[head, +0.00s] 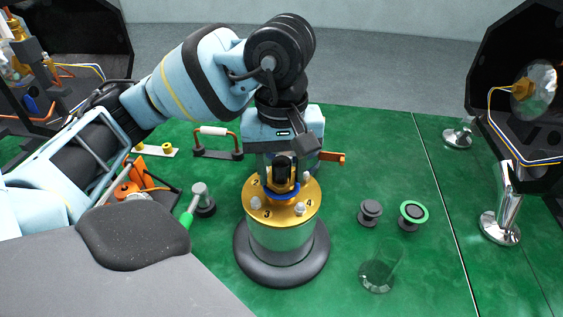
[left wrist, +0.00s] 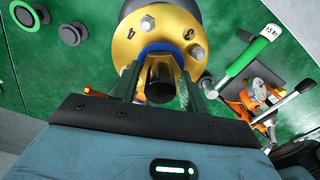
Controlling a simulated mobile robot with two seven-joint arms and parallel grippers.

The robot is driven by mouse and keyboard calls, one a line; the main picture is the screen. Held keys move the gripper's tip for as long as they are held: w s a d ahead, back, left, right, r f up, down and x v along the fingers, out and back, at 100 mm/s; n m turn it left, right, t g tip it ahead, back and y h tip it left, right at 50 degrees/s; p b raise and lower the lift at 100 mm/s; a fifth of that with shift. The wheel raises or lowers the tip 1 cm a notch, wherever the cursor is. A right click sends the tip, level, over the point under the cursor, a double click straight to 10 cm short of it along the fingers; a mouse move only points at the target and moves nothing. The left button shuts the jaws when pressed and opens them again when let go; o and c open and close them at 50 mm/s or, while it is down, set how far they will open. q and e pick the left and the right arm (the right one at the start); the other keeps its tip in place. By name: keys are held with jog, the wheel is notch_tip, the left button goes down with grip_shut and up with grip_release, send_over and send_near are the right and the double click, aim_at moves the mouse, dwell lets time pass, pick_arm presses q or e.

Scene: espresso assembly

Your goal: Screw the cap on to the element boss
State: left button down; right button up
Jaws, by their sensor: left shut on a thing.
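A dark cap (head: 283,169) sits upright over the middle of the gold flange (head: 283,212) of the boiler, whose top carries several bolts and numbers. A blue ring (head: 283,193) surrounds the element boss at the flange's centre. My left gripper (head: 282,182) points down from above and is shut on the cap. In the left wrist view the cap (left wrist: 161,84) lies between the two fingers, in line with the blue ring (left wrist: 160,48). Whether the cap's threads are engaged is hidden. My right gripper is in neither view.
The boiler stands on a round black base (head: 270,272) on the green mat. A green-handled tool (head: 188,214) lies to its left. Two dark round parts (head: 370,212) and (head: 411,215), and a clear glass (head: 378,275) stand to its right. The mat between is clear.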

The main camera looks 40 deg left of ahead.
aim_at(281, 160)
pick_arm(q)
jog(key=c, duration=0.7)
grip_release()
jog(key=shift+r, duration=0.1)
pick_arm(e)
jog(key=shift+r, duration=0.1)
pick_arm(q)
jog(key=shift+r+p, duration=1.1)
jog(key=shift+r, duration=0.4)
jog(key=shift+r+p, duration=1)
jog(key=shift+r, duration=0.4)
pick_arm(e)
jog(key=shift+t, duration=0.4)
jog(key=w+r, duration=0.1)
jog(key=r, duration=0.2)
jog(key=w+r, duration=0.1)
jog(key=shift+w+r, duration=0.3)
